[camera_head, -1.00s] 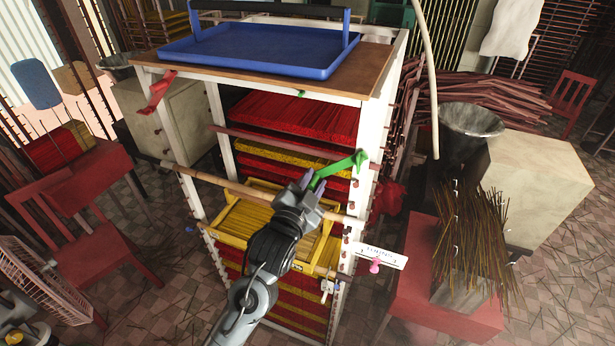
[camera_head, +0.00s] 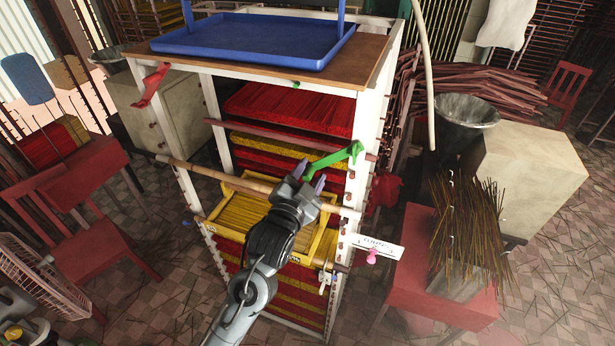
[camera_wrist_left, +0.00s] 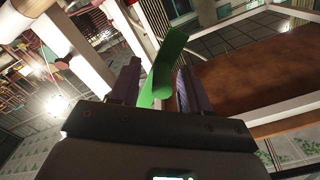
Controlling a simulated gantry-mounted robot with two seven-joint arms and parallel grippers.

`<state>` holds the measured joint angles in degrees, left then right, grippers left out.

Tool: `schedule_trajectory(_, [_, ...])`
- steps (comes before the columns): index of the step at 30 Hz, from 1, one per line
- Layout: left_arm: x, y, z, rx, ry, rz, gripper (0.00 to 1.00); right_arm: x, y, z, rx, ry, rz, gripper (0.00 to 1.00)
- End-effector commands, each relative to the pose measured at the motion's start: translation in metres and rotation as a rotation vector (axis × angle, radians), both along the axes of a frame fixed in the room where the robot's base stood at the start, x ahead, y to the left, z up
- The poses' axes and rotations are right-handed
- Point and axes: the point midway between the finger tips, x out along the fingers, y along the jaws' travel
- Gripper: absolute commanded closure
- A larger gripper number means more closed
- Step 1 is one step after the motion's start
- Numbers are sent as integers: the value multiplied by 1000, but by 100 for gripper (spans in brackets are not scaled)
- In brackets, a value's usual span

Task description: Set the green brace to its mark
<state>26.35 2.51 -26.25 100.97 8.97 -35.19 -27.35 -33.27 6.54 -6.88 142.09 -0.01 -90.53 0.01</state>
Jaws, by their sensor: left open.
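The green brace (camera_head: 338,160) is at the right front post of the white rack (camera_head: 366,130), its free end slanting down and left. My left gripper (camera_head: 309,181) is open at this lower end, in front of the rack. In the left wrist view the green brace (camera_wrist_left: 163,72) stands between the two open fingers (camera_wrist_left: 158,85). Whether a finger touches it is hard to tell. I cannot pick out a mark for the brace with certainty. My right gripper is not in view.
A blue tray (camera_head: 250,42) stands on the rack's wooden top. A wooden pole (camera_head: 215,174) crosses the rack's front, above a yellow slatted tray (camera_head: 228,207). A white label (camera_head: 377,246) sticks out at the right post. A red table (camera_head: 420,275) with incense sticks stands right.

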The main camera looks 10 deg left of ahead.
Motion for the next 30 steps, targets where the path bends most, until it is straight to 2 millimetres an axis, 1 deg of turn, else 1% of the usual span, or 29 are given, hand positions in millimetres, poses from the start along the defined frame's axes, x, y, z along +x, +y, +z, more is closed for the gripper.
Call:
schedule_trajectory(4, [-5, 1, -2, 1, 1, 0, 54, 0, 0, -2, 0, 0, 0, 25])
schedule_trajectory(8, [-19, 5, -3, 1, 1, 0, 54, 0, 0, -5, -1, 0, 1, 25])
schedule_trajectory(18, [-74, 21, -2, 0, -1, -1, 54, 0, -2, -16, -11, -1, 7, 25])
schedule_trajectory(21, [-87, 24, -2, 0, -1, -1, 54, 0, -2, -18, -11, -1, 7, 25])
schedule_trajectory(25, [-98, 27, -1, -1, -1, 0, 54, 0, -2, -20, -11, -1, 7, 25])
schedule_trajectory(30, [-104, 29, 0, 0, -1, 0, 54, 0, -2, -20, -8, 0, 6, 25])
